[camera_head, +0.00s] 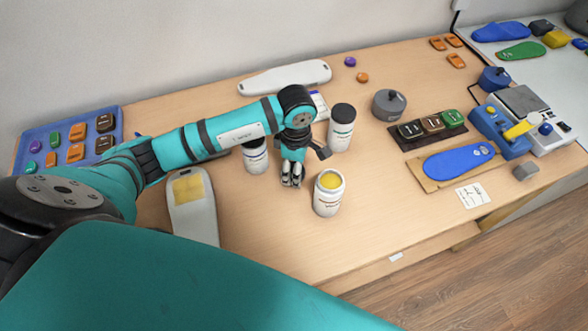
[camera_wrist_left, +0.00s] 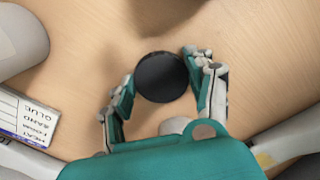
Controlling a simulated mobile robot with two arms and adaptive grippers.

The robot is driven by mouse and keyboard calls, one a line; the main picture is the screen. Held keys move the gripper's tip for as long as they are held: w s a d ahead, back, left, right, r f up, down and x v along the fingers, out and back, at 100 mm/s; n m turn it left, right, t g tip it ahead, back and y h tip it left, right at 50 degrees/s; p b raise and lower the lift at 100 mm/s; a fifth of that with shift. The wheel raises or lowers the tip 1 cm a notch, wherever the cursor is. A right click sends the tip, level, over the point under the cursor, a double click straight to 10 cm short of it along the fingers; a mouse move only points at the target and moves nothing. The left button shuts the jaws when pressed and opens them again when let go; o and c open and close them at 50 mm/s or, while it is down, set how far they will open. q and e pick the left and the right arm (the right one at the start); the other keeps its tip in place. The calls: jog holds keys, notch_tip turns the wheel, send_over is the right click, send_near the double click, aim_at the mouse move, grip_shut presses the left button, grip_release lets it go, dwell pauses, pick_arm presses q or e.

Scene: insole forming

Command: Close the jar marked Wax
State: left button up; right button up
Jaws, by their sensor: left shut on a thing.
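An open white jar (camera_head: 326,195) with yellow contents stands upright near the front of the table; its label is too small to read. My left gripper (camera_head: 291,181) is just left of this jar, pointing down. In the left wrist view the left gripper (camera_wrist_left: 165,88) is shut on a round black lid (camera_wrist_left: 161,77), with a finger on either side. The lid is hidden by the fingers in the head view. Two other jars with dark lids, one behind (camera_head: 342,130) and one to the left (camera_head: 255,156), stand close by. My right gripper is not in view.
A grey insole last (camera_head: 193,207) lies left, and a pale last (camera_head: 284,77) at the back.

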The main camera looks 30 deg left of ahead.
pick_arm(q)
notch_tip(320, 180, up, 10)
jog(key=b, duration=0.2)
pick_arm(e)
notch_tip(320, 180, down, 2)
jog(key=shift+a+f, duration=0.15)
